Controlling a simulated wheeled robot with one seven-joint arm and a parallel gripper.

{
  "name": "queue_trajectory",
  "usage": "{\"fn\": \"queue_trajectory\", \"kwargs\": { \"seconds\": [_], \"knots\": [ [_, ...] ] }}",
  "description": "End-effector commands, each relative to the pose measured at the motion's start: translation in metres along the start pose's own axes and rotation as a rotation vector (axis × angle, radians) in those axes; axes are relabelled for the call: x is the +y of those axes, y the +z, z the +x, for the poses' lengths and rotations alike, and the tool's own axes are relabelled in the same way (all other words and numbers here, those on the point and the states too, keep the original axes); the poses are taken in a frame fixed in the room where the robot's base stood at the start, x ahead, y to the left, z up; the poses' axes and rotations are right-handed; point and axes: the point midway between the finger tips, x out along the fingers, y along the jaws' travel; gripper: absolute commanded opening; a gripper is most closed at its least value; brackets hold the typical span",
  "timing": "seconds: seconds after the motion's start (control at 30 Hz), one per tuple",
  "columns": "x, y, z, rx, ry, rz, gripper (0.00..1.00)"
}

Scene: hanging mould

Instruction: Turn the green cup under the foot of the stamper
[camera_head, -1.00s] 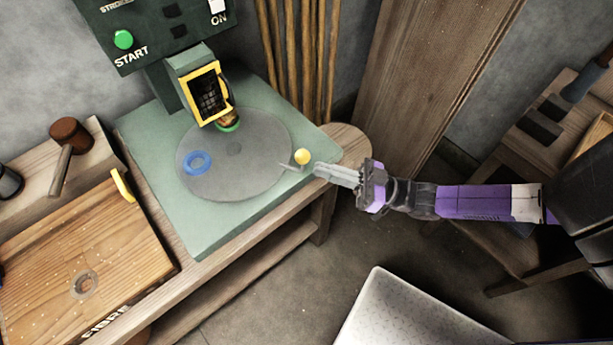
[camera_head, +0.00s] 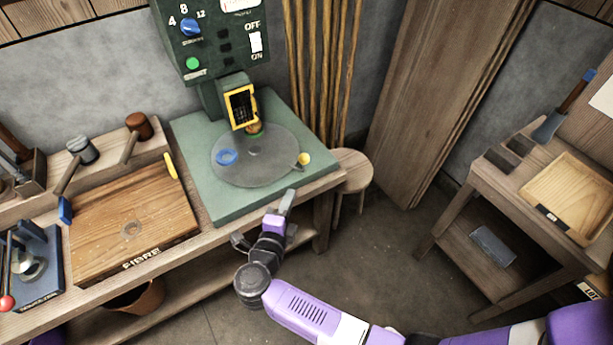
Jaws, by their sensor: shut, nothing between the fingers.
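The green machine with a control panel is the stamper (camera_head: 230,100). Its yellow-framed mesh guard (camera_head: 241,105) hangs over the back of a grey round turntable (camera_head: 262,168). The green cup (camera_head: 254,130) shows as a small green rim at the back of the turntable, directly below the brass-coloured foot (camera_head: 254,121); the guard partly hides both, and I cannot tell whether they are exactly lined up. A blue ring-shaped cup (camera_head: 227,157) sits at the turntable's left. My gripper (camera_head: 289,194) is shut and empty, in front of the turntable, apart from the knob.
A wooden FIBRE board (camera_head: 133,215) and mallets (camera_head: 138,125) lie on the bench at left. A round stool (camera_head: 345,168) stands right of the stamper. A side table with a tray (camera_head: 568,195) stands at far right. The floor between is clear.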

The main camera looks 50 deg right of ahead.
Motion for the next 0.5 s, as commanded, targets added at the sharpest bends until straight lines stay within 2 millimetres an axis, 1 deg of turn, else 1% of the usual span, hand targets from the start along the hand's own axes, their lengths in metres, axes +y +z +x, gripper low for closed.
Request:
{"fn": "queue_trajectory", "kwargs": {
  "seconds": [0.03,0.1,0.23,0.37,0.5],
  "knots": [
    [-0.003,0.006,-0.001,0.006,0.022,0.014,0.0],
    [-0.002,0.01,0.0,0.009,0.04,0.023,0.0],
    [0.0,0.011,0.008,0.011,0.047,0.025,0.0],
    [0.0,0.01,0.027,0.013,0.046,0.025,0.0],
    [0.001,0.009,0.055,0.013,0.046,0.025,0.0]
  ]
}}
